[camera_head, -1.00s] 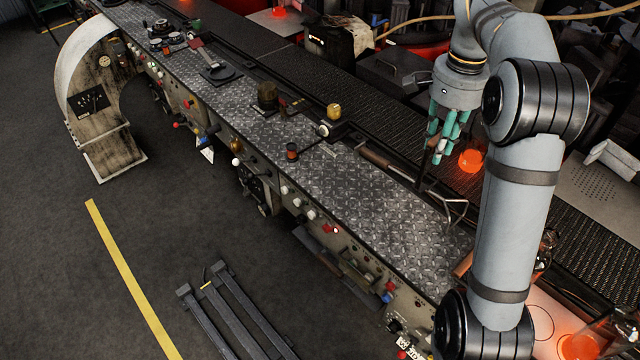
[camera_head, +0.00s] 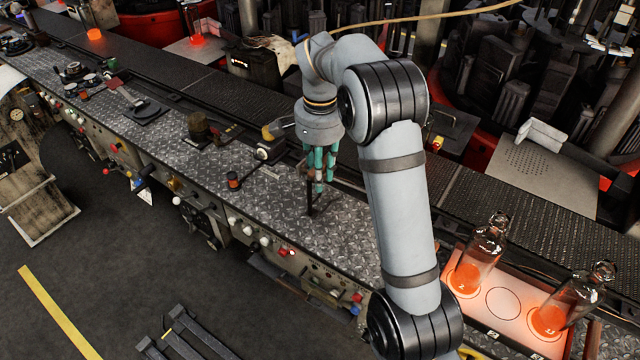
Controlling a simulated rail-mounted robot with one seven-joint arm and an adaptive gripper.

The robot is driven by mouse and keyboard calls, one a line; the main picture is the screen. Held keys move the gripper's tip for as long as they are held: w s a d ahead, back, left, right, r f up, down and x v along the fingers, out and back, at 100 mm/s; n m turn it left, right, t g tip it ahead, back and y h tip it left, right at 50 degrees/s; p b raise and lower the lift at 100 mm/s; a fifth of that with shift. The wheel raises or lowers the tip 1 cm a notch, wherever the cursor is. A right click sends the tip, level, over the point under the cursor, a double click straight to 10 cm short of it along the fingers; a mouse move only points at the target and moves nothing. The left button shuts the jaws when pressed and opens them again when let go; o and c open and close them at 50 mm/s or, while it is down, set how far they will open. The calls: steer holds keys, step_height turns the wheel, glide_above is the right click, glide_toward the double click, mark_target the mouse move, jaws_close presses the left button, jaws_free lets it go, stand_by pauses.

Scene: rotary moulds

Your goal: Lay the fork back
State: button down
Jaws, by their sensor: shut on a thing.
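My gripper (camera_head: 319,176), with its green fingers pointing down, is over the patterned metal top of the long machine bench (camera_head: 345,222). It is shut on a dark, slim thing that I take for the fork (camera_head: 310,198). The fork shows only as a short dark piece beside and below the fingers, at or just above the plate. Its full length and prongs cannot be made out, and I cannot tell whether it touches the plate.
A dark conveyor (camera_head: 470,215) runs behind the bench. Small fittings, including a yellow-topped one (camera_head: 273,130) and a reddish spool (camera_head: 233,181), stand left of my gripper. Two glass bottles, one nearer (camera_head: 478,258) and one further right (camera_head: 570,303), stand on a glowing plate (camera_head: 503,303).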

steer(key=shift+f, duration=1.85)
steer(key=shift+f, duration=0.25)
steer(key=c, duration=1.6)
jaws_free()
steer(key=shift+r, duration=0.1)
steer(key=shift+o, duration=0.8)
step_height(320, 180, up, 12)
steer(key=shift+r+p, duration=0.2)
steer(key=shift+p, duration=0.8)
steer(key=shift+f, duration=0.1)
